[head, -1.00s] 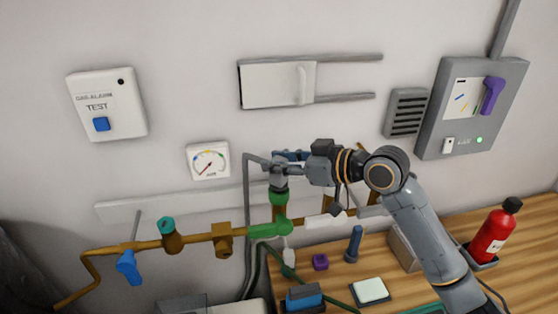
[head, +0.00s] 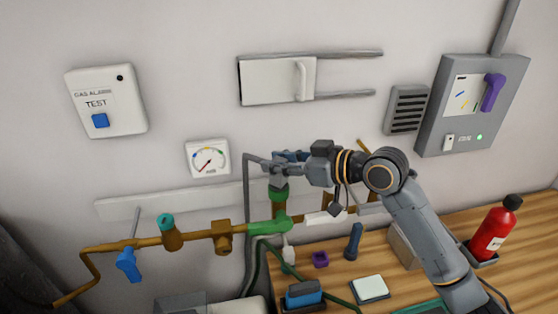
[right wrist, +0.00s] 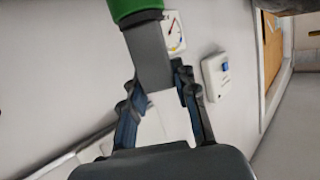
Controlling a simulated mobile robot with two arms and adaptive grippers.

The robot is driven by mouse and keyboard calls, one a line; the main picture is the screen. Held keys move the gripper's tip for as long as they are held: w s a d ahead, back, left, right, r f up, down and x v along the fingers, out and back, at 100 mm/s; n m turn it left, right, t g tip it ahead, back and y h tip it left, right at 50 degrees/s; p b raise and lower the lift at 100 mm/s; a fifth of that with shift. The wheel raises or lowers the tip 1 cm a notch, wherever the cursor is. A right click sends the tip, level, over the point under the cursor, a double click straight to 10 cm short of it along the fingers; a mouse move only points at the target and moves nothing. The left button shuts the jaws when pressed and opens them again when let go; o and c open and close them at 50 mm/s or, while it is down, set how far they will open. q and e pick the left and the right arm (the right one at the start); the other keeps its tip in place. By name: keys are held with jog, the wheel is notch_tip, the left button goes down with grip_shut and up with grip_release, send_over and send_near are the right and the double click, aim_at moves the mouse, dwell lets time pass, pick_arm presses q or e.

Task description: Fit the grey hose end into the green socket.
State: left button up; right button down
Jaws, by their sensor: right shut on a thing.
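The grey hose end (head: 279,182) is between the fingers of my right gripper (head: 281,169) in the head view. The right wrist view shows it as a grey block (right wrist: 151,55) with the fingers (right wrist: 160,92) on its two sides. The green socket (head: 279,195) is directly below the hose end, on the pipework. In the right wrist view the green socket (right wrist: 132,8) meets the hose end's far face. They look in line and touching; how deep the end sits is hidden. My left gripper is not in view.
Brown pipework with a green fitting (head: 268,227) and a blue valve handle (head: 128,264) runs along the wall. A gauge (head: 208,159) hangs left of the gripper. A red extinguisher (head: 492,236) and a white pad (head: 369,288) are on the wooden bench (head: 440,222).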

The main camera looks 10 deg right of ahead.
jog(key=c, duration=1.3)
grip_release()
jog(key=shift+f, duration=0.1)
jog(key=shift+v, duration=5.55)
jog(key=shift+a, duration=0.1)
